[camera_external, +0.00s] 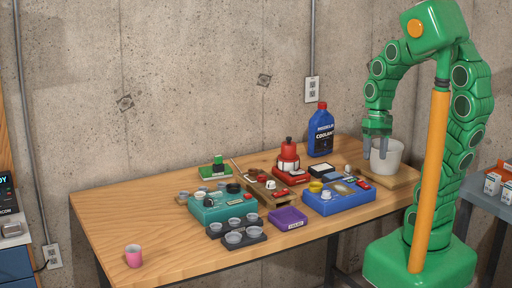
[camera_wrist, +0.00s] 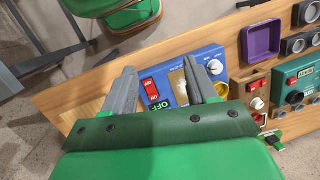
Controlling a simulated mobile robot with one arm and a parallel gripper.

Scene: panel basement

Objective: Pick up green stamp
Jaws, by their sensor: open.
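A small green block with a dark top, which looks like the green stamp (camera_external: 218,162), stands on a flat green base (camera_external: 215,171) at the back left of the group on the table. My gripper (camera_external: 375,154) is far to its right, raised, pointing down, with its fingers in front of a whitish bucket. In the wrist view my gripper (camera_wrist: 160,70) is open with nothing between its fingertips; a blue panel box (camera_wrist: 180,80) lies below. I cannot make out the stamp for sure in the wrist view.
The wooden table (camera_external: 110,215) carries the blue panel (camera_external: 340,198), a teal panel (camera_external: 215,208), a purple tray (camera_external: 287,219), a red device (camera_external: 288,157), a coolant bottle (camera_external: 321,135) and the bucket (camera_external: 388,157). A pink cup (camera_external: 133,256) stands front left. The table's left side is mostly clear.

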